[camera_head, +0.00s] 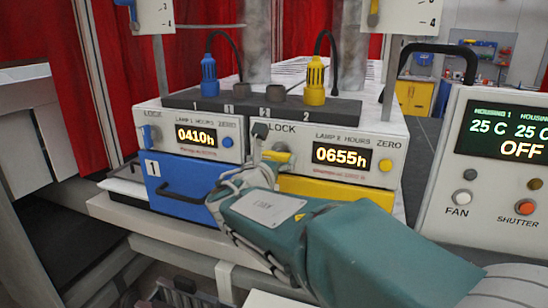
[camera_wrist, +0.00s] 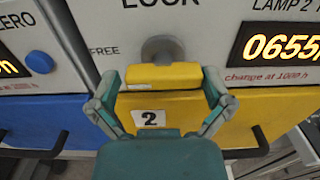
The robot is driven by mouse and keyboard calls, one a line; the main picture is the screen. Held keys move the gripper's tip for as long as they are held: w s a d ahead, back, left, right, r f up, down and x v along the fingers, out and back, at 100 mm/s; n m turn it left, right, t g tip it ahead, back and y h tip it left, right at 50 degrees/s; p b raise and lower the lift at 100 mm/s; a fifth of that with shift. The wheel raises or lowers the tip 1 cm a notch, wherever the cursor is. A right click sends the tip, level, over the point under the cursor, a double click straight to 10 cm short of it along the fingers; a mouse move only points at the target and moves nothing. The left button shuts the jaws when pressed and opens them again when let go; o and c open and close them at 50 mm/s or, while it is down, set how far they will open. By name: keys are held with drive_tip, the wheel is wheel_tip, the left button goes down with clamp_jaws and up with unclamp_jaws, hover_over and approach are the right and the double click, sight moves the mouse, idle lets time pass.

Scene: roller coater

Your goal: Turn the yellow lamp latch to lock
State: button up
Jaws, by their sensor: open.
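The yellow lamp latch (camera_wrist: 163,76) is a block on a round grey pivot, on the front panel of the lamp 2 unit. In the wrist view its long side lies level, with "FREE" printed to its left and "LOCK" above. The latch also shows in the head view (camera_head: 274,156), partly covered by my gripper. My gripper (camera_wrist: 160,84) is open, with one finger on each side of the latch. Gaps show between the fingers and the latch in the wrist view; contact in depth is unclear. My gripper also shows in the head view (camera_head: 268,158).
The yellow drawer (camera_wrist: 240,112) marked 2 lies below the latch. The blue drawer (camera_head: 176,187) with a dark handle stands at left. A blue latch (camera_head: 147,136) and displays flank the area. A control box (camera_head: 490,165) stands at right.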

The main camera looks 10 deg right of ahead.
drive_tip(key=shift+w+d+f, duration=0.1)
drive_tip(key=shift+w+d, duration=0.15)
drive_tip(key=shift+d, duration=0.15)
drive_tip(key=shift+c, duration=0.3)
drive_tip(key=shift+a, duration=0.1)
drive_tip(key=c, duration=0.7)
drive_tip(key=shift+m, duration=0.3)
drive_tip(key=m, duration=0.3)
drive_tip(key=shift+m, duration=0.3)
drive_tip(key=m, duration=0.4)
drive_tip(key=shift+m, duration=0.3)
drive_tip(key=m, duration=0.4)
drive_tip(key=shift+f, duration=0.1)
drive_tip(key=shift+m, duration=2.5)
drive_tip(key=shift+f, duration=0.1)
